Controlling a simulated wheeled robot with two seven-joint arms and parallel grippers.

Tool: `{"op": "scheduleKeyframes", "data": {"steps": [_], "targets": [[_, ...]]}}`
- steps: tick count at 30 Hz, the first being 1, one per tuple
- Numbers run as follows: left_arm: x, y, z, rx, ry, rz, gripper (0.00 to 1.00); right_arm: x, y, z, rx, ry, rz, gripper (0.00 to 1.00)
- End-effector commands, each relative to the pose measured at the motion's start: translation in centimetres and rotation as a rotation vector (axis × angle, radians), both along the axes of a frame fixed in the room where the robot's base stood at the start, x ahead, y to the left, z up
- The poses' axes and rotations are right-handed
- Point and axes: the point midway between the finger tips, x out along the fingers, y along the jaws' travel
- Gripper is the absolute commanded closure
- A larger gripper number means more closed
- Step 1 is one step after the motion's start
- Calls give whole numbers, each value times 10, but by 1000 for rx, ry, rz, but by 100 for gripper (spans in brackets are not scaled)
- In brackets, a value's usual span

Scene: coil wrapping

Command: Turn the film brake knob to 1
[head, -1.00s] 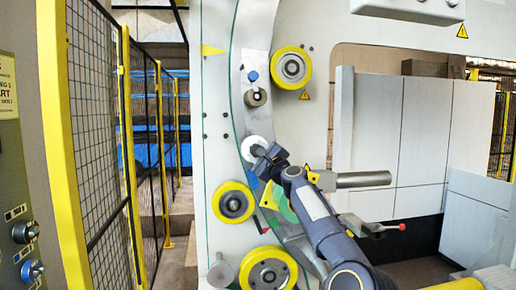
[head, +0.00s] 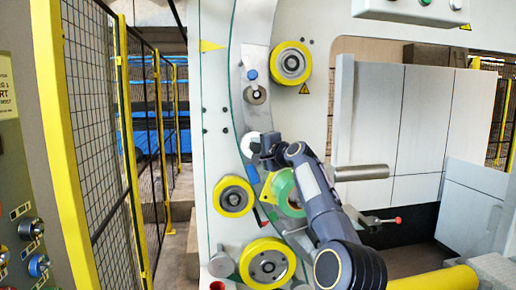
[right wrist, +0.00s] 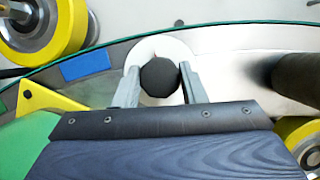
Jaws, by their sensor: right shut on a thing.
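The film brake knob (right wrist: 160,77) is a dark round knob in front of a pale round dial plate (right wrist: 152,48) on the machine's curved plate. My right gripper (right wrist: 158,84) has one finger on each side of the knob and is shut on it. In the head view the dial plate (head: 247,146) shows as a white disc, partly covered by my right gripper (head: 259,151). The knob itself is hidden there. No dial numbers are readable, so I cannot tell the setting. My left gripper is not in view.
Yellow-rimmed rollers (head: 234,197) sit around the curved plate. A green roll (head: 284,186) is just below my right gripper. A grey bar (head: 360,173) sticks out to the right, with a red-tipped lever (head: 397,220) below. A mesh fence (head: 92,130) stands at the left.

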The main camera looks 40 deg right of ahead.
Motion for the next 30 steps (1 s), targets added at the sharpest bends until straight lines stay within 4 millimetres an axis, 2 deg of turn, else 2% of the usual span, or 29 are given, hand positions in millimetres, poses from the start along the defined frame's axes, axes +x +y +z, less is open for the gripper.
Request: {"op": "scheduleKeyframes", "data": {"steps": [21,22,27,30], "targets": [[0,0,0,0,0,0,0,1,1,-2,-68,41,3,85],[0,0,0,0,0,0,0,1,1,-2,-68,41,3,61],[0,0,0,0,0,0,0,1,0,-2,-67,40,2,41],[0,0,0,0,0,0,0,1,0,-1,-67,39,2,41]]}}
